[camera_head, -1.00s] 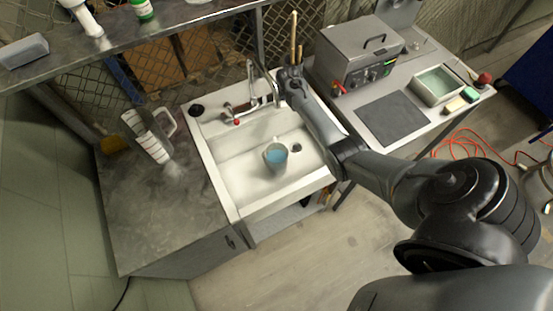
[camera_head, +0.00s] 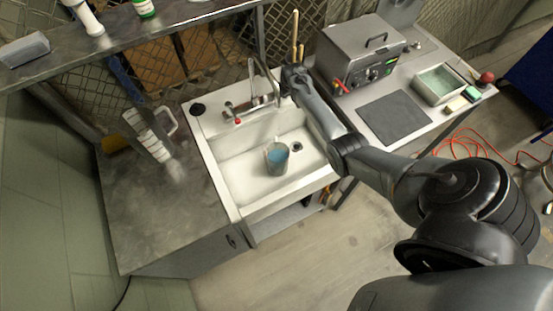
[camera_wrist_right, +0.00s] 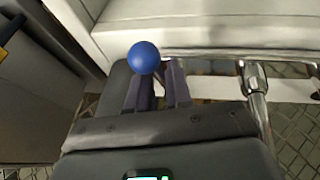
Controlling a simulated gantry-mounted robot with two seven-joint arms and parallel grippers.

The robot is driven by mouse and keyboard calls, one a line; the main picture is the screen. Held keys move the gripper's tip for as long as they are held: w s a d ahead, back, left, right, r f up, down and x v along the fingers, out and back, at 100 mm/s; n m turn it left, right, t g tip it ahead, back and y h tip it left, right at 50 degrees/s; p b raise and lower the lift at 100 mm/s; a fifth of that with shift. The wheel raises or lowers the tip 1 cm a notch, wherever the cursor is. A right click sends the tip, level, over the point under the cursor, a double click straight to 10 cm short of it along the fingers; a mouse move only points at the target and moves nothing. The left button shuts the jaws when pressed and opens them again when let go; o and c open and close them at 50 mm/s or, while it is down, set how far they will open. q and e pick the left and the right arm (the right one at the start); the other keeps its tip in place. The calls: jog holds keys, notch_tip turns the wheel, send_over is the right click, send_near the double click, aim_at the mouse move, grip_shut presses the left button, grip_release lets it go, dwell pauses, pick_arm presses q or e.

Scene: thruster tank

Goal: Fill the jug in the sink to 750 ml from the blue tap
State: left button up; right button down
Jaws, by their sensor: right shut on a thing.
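My right gripper (camera_head: 287,83) is at the tap's right side. In the right wrist view, the blue ball knob (camera_wrist_right: 144,57) is at the fingertips, and my right gripper (camera_wrist_right: 158,80) is shut on the tap's blue handle. My left gripper is not in view.
A grey lidded bath (camera_head: 355,55), a dark mat (camera_head: 394,117) and a tray (camera_head: 438,86) are on the right bench. A shelf (camera_head: 110,45) crosses the upper left.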

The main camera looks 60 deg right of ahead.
jog(key=shift+s+d+r, duration=0.1)
jog(key=shift+s+d, duration=0.15)
jog(key=shift+d, duration=0.45)
jog(key=shift+r, duration=0.1)
jog(key=shift+w+a+r+p, duration=0.15)
jog(key=shift+w+a+p, duration=0.05)
jog(key=shift+a+p, duration=0.35)
jog(key=shift+w+a, duration=0.2)
jog(key=shift+a, duration=0.35)
jog(key=shift+a+f, duration=0.1)
jog(key=shift+f, duration=0.1)
